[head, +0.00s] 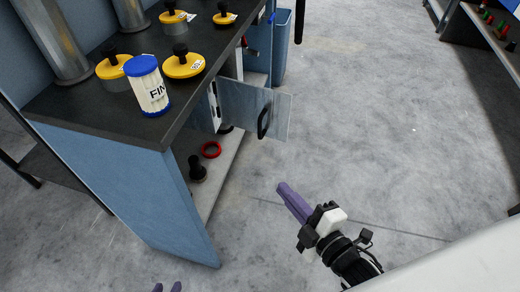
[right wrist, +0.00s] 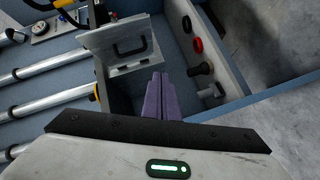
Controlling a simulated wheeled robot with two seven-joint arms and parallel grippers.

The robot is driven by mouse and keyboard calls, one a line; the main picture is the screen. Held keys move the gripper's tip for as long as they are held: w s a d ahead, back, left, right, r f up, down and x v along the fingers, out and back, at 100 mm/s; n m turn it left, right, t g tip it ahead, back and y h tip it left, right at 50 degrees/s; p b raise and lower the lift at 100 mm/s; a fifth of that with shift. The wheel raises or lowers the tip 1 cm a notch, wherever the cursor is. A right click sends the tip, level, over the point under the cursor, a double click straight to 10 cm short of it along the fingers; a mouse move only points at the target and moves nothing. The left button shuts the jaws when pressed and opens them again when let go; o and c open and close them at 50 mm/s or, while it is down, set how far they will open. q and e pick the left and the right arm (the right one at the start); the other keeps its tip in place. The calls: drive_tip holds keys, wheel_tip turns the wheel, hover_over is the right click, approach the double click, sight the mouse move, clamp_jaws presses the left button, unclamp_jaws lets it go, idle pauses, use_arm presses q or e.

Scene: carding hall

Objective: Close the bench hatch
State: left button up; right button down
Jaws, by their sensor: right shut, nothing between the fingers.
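The bench hatch (head: 274,102), a grey-blue panel with a black handle (head: 263,122), stands open, swung out from the bench side over the floor. The hatch also shows in the right wrist view (right wrist: 110,42), beyond the fingertips. My right gripper (head: 282,187) has its purple fingers shut and empty, in front of the hatch and apart from it in the head view. Its fingers show in the right wrist view (right wrist: 158,78). My left gripper (head: 167,287) shows only two separated purple fingertips at the bottom edge of the head view; the rest is out of frame.
The bench (head: 110,135) has a dark top with a blue-lidded canister (head: 150,92) and several yellow-based weights. Inside the open bay are a red ring (head: 211,149) and a black knobbed item (head: 196,168). A blue bin (head: 282,45) stands behind. Floor to the right is clear.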

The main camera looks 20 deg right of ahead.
wheel_tip(320, 180, up, 3)
drive_tip(key=w+n+t+y, duration=0.1)
drive_tip(key=w+n+t, duration=0.1)
drive_tip(key=n, duration=0.3)
drive_tip(key=b, duration=0.2)
approach(260, 132)
drive_tip(key=w+a, duration=0.2)
drive_tip(key=a, duration=0.3)
drive_tip(key=w+d, duration=0.1)
drive_tip(key=w, duration=0.1)
drive_tip(key=w+d, duration=0.1)
drive_tip(key=w, duration=0.1)
drive_tip(key=shift+d, duration=0.2)
drive_tip(key=shift+d, duration=0.2)
drive_tip(key=shift+w+d+n+y, duration=0.2)
drive_tip(key=shift+d+n+y, duration=0.2)
